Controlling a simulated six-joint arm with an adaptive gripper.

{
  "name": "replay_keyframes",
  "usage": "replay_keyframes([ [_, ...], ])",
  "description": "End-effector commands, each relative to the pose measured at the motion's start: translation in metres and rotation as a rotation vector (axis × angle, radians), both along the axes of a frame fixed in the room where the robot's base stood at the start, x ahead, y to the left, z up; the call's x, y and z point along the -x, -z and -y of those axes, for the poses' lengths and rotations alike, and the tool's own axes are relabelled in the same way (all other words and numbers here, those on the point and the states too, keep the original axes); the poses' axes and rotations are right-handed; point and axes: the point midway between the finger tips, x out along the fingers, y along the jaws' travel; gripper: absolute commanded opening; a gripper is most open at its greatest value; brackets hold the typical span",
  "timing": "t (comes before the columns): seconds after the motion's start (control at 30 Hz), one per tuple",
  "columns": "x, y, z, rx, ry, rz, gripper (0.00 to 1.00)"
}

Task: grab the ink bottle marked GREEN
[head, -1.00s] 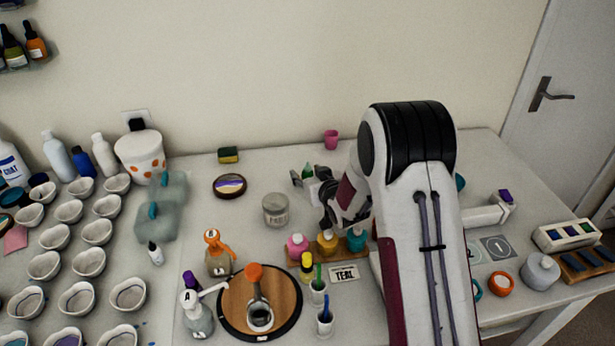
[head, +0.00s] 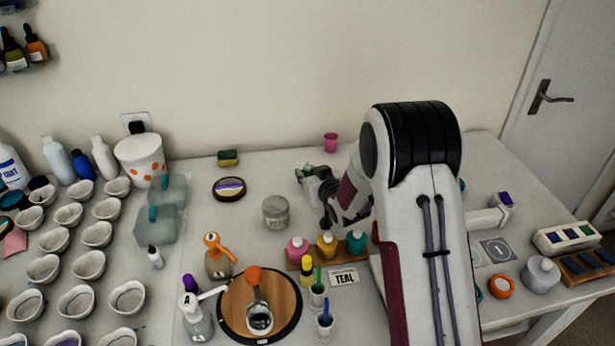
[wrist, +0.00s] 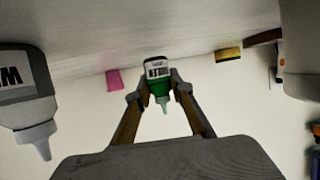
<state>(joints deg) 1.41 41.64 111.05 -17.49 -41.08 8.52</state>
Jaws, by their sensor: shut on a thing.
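The green ink bottle (wrist: 160,90) has a green body, a pale label and a pale green nozzle. In the wrist view, which looks upside down, it sits between the fingertips of my gripper (wrist: 157,92). Its label is too small to read surely. In the head view only a bit of green (head: 308,168) shows at my gripper (head: 310,174), low over the back middle of the table. My gripper is shut on this bottle, and the fingers hide most of it there. I cannot tell whether the bottle still touches the table.
A grey jar (head: 276,212) stands nearer the front left. Pink, yellow and teal bottles stand on a wooden rack (head: 293,264) in front. A large nozzle bottle (wrist: 28,85) shows close in the wrist view.

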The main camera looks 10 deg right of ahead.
Motion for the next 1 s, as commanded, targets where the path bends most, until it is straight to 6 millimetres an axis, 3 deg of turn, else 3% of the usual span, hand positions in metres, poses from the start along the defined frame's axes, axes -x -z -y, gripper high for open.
replay_keyframes([
  [0.6, -0.001, -0.076, 0.000, 0.000, -0.001, 0.003, 0.01],
  [1.0, 0.000, -0.088, 0.000, -0.001, 0.000, 0.000, 0.01],
])
